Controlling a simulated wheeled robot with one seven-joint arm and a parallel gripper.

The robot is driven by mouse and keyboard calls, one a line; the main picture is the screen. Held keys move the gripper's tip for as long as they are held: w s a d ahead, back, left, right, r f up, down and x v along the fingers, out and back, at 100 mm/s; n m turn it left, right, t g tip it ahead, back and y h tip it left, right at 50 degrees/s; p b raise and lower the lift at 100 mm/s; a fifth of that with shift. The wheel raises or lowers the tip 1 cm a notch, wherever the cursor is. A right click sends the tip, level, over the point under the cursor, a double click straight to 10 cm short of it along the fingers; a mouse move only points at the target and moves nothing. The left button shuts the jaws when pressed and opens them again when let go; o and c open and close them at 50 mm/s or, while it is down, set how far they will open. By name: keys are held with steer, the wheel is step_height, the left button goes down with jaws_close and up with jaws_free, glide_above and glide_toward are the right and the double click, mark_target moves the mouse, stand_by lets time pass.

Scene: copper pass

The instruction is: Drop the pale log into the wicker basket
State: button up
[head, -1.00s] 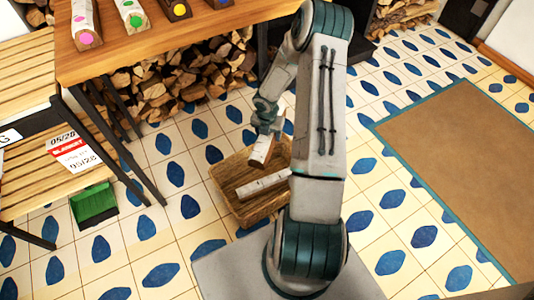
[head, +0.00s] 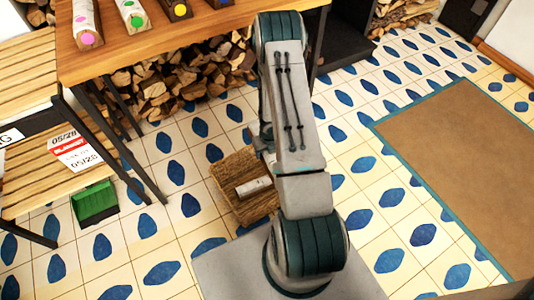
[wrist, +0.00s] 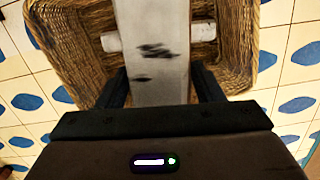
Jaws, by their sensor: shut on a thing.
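The wicker basket (head: 228,172) stands on the tiled floor beside my base. It also shows in the wrist view (wrist: 75,45). My gripper (wrist: 160,88) is shut on a pale log (wrist: 152,60) with dark bark marks, which extends over the basket. A second pale log (head: 254,186) lies inside the basket; its ends show on both sides of the held log in the wrist view (wrist: 110,42). In the head view my arm hides the held log and most of the gripper. How high the held log is above the basket floor is hard to tell.
A wooden table (head: 130,50) holds several logs with coloured dots, with stacked firewood (head: 165,88) below. A slatted bench (head: 60,165) and a green dustpan (head: 95,203) are at left. A brown mat (head: 470,170) lies on open floor at right.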

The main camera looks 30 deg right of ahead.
steer(key=shift+s+a+f+n, duration=0.1)
steer(key=shift+s+f+n, duration=0.15)
steer(key=shift+s+n, duration=0.1)
steer(key=shift+a, duration=0.1)
steer(key=shift+f+n, duration=0.15)
steer(key=shift+n, duration=0.1)
step_height(320, 180, down, 6)
steer(key=b, duration=0.4)
steer(key=shift+b, duration=0.4)
steer(key=o, duration=1.5)
steer(key=shift+o, duration=0.2)
steer(key=r+p, duration=0.2)
steer(key=r, duration=0.2)
steer(key=s+r+p, duration=0.1)
steer(key=r+p, duration=0.2)
steer(key=r, duration=0.2)
steer(key=r+p, duration=0.2)
steer(key=r, duration=0.3)
steer(key=shift+s, duration=0.35)
